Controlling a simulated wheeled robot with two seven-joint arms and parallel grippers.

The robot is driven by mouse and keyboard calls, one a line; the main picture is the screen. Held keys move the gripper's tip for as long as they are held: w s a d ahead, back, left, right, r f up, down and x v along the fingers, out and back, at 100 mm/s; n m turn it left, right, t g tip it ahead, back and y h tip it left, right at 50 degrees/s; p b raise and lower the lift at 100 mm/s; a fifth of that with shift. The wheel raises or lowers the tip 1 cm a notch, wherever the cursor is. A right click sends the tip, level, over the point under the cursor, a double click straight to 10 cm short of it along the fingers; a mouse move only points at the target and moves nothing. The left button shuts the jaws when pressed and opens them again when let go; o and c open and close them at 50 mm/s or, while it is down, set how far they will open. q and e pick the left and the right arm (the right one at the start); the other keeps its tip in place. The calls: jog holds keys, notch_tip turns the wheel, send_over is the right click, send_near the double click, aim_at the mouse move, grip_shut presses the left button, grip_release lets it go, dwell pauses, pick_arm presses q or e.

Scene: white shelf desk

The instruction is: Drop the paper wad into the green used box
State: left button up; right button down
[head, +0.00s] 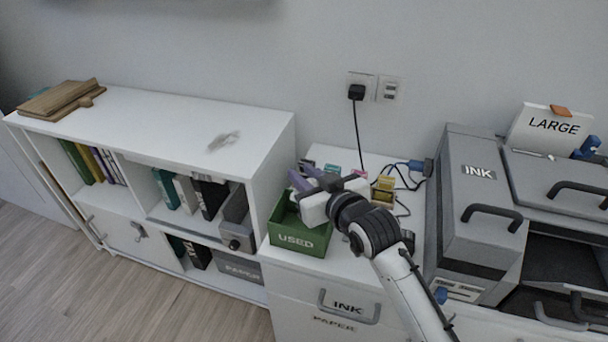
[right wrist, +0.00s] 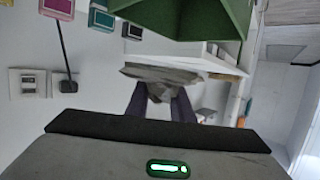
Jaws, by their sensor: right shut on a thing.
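The green used box (head: 300,238), labelled USED, stands open on the white desk at the right end of the shelf unit. It also shows at the top of the right wrist view (right wrist: 205,15). My right gripper (head: 304,177) reaches over the box from the right, its purple fingertips above the box's back part. In the right wrist view the fingers (right wrist: 159,98) are shut on the grey-brown crumpled paper wad (right wrist: 158,90). The wad is hidden or too small to tell in the head view. My left gripper is not in view.
A white shelf unit (head: 170,115) with a wooden board (head: 62,98) and a grey smudge on top stands left of the box. Small coloured boxes, a yellow item (head: 383,190) and cables lie behind my right arm. A large grey printer (head: 475,195) fills the right side.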

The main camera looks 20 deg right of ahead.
aim_at(315, 184)
jog(key=c, duration=1.5)
grip_release()
jog(key=shift+f, duration=0.1)
jog(key=shift+o, duration=0.2)
jog(key=p+v, duration=0.1)
jog(key=v, duration=0.9)
jog(key=shift+s, duration=0.1)
jog(key=s+d+f+g+h, duration=0.15)
jog(key=s+f+g, duration=0.35)
jog(key=s+f, duration=0.55)
jog(key=s+d+f+g+h, duration=0.1)
jog(key=s+d+f+g, duration=0.2)
jog(key=s+f+g, duration=0.75)
jog(key=w+a+f+t+y, duration=0.1)
jog(key=a+f+t+y, duration=0.1)
jog(key=a+f+t, duration=0.3)
jog(key=f+t, duration=0.1)
jog(key=t, duration=0.3)
jog(key=shift+a+f+t, duration=0.3)
jog(key=shift+a+t, duration=0.05)
jog(key=shift+a, duration=0.05)
